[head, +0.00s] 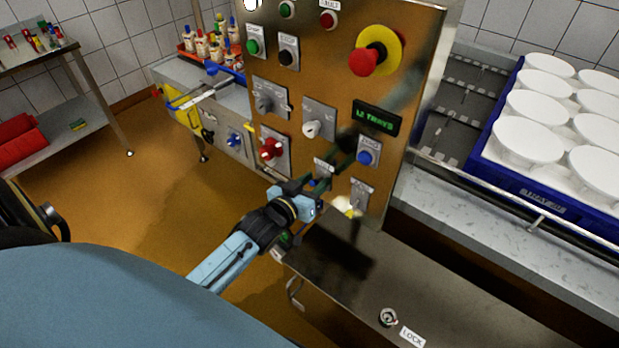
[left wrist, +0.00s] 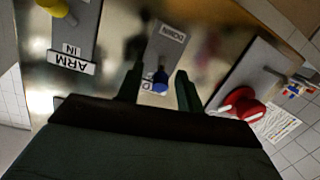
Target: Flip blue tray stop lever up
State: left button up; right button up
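The lever with the blue tip (head: 314,183) is low on the steel control panel (head: 330,85), largely hidden by my left gripper in the head view. In the left wrist view the blue tip (left wrist: 160,80) shows in front of a grey plate (left wrist: 163,45) that reads DOWN, upside down. My left gripper (head: 328,176) is at the panel. In the left wrist view its two dark green fingers (left wrist: 160,88) are apart, one on each side of the blue tip. I cannot tell whether they touch it. My right gripper is not in view.
A red knob (head: 270,148) is left of the gripper and a yellow-tipped lever (head: 346,207) is at its lower right. A blue button (head: 366,157) and a red emergency stop (head: 366,60) are higher. A blue tray (head: 545,204) of white moulds stands right.

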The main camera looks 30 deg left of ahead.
pick_arm(q)
jog(key=s+r, duration=0.2)
jog(key=s, duration=1.1)
jog(key=shift+p, duration=0.45)
jog(key=shift+s+a, duration=0.1)
jog(key=s+d+f+m+g, duration=0.1)
jog(key=s+f+g, duration=0.25)
jog(key=f, duration=0.95)
jog(key=s+d+f+g, duration=0.1)
jog(key=s+f+g, duration=0.3)
jog(key=f, duration=0.9)
jog(key=s+d+f+m+g, duration=0.1)
jog(key=s+f+g, duration=0.3)
jog(key=s+f, duration=0.4)
jog(key=s+d+f+m+g+b, duration=0.1)
jog(key=s+f+m+g, duration=0.1)
jog(key=s+f, duration=0.6)
jog(key=s+g, duration=0.1)
jog(key=s, duration=0.6)
jog(key=shift+s+d+f+g, duration=0.3)
jog(key=shift+s+f+g, duration=0.05)
jog(key=shift+s, duration=0.05)
